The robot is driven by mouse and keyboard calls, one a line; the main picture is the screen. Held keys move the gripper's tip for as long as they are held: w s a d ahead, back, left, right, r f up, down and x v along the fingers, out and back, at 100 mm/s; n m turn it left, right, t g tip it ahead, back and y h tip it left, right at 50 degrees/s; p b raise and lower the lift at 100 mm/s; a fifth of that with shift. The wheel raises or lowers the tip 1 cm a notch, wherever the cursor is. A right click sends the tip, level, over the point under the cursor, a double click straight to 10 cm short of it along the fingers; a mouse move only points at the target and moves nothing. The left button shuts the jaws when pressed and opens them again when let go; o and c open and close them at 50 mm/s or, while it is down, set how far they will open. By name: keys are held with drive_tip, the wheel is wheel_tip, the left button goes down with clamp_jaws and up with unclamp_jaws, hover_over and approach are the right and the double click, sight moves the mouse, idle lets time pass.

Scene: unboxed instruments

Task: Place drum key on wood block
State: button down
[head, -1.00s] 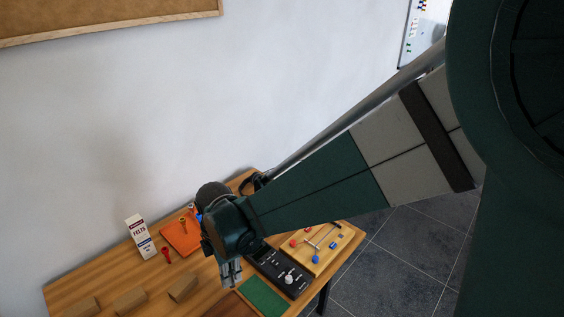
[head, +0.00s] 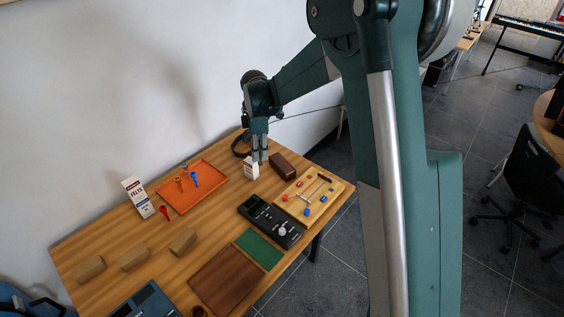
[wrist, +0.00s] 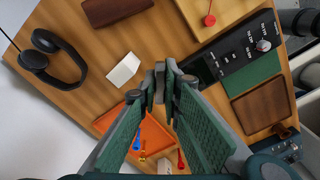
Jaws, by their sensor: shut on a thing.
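My gripper (head: 260,158) hangs over the back of the table, beside a white box in the head view. In the wrist view my gripper (wrist: 160,84) has its fingertips together on a small grey metal piece, which I take for the drum key; its shape is mostly hidden by the fingers. A dark reddish-brown wood block (head: 283,166) lies on the table just right of the gripper. The wood block also shows at the top of the wrist view (wrist: 112,10), apart from the gripper.
A white box (head: 251,168) stands by the gripper. Headphones (wrist: 45,58) lie at the back edge. An orange tray (head: 192,188) holds small coloured items. A light board with small parts (head: 322,207), a black device (head: 270,222) and several tan blocks (head: 134,257) occupy other parts of the table.

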drive_tip(key=m+p, duration=0.1)
drive_tip(key=m, duration=0.1)
hover_over(282, 163)
drive_tip(key=shift+w, duration=0.15)
drive_tip(key=shift+f, duration=0.1)
drive_tip(key=shift+f, duration=3.1)
drive_tip(key=shift+f, duration=1.9)
drive_tip(key=shift+f, duration=0.1)
